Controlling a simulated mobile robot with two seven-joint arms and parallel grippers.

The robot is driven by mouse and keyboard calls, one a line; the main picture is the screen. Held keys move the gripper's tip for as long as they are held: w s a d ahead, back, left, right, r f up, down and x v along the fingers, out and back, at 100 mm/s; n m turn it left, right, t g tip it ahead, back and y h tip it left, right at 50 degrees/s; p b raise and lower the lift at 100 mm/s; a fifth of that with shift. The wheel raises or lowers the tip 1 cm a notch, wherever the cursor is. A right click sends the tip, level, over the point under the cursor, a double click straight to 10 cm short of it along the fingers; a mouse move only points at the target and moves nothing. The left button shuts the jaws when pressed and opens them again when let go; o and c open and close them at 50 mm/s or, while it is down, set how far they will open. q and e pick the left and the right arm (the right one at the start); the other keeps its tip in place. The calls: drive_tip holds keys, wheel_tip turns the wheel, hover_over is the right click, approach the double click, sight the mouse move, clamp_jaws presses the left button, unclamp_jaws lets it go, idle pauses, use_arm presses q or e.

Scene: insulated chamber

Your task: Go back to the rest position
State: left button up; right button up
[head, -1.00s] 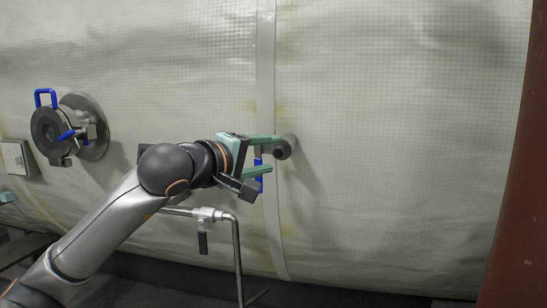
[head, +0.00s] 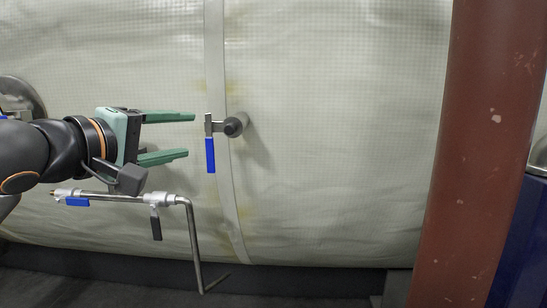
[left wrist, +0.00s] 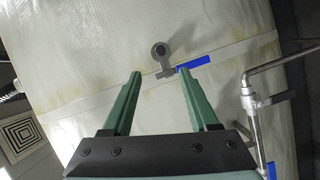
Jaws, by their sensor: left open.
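My left gripper (head: 192,136) is open and empty, with its two green fingers spread and pointing right in the head view. In front of its fingertips, with a gap between, is a valve (head: 233,127) on the chamber wall, with a blue handle (head: 211,155) hanging down. In the left wrist view the open fingers (left wrist: 160,78) point toward the valve (left wrist: 161,51) and its blue handle (left wrist: 195,62), clear of both. My right gripper is in neither view.
A bent metal pipe (head: 192,235) with blue and dark handles runs below my left gripper. A rust-red post (head: 480,150) stands at the right, with a blue object (head: 525,240) behind it. The quilted chamber wall (head: 340,130) is free between valve and post.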

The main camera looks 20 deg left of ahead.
use_arm(q)
drive_tip(key=d+f+n+g+h+p, duration=0.3)
drive_tip(key=d+f+n+h, duration=0.45)
drive_tip(key=d, duration=0.25)
drive_tip(key=d+f+n+g+h+p, duration=0.2)
drive_tip(key=d+f+n+g+h, duration=0.2)
drive_tip(key=d+f+n+h, duration=0.4)
drive_tip(key=w+a+f+n+t+y+p, duration=0.1)
drive_tip(key=a+f+n+t+y, duration=0.25)
drive_tip(key=f+n+y, duration=0.75)
drive_tip(key=a+f+n+t+y+p, duration=0.15)
drive_tip(key=f+n+t, duration=0.45)
drive_tip(key=n, duration=1)
drive_tip(key=s+f+n+g+y+p, duration=0.1)
drive_tip(key=s+f+n+g, duration=0.4)
drive_tip(key=f, duration=0.7)
drive_tip(key=s+f+n+g+y+p, duration=0.1)
drive_tip(key=s+f+n+g+y, duration=0.1)
drive_tip(key=s+f+n+g, duration=0.3)
drive_tip(key=s+f+n, duration=0.4)
drive_tip(key=s+f, duration=0.2)
drive_tip(key=s, duration=0.2)
drive_tip(key=shift+s+f, duration=0.15)
drive_tip(key=shift+f, duration=0.25)
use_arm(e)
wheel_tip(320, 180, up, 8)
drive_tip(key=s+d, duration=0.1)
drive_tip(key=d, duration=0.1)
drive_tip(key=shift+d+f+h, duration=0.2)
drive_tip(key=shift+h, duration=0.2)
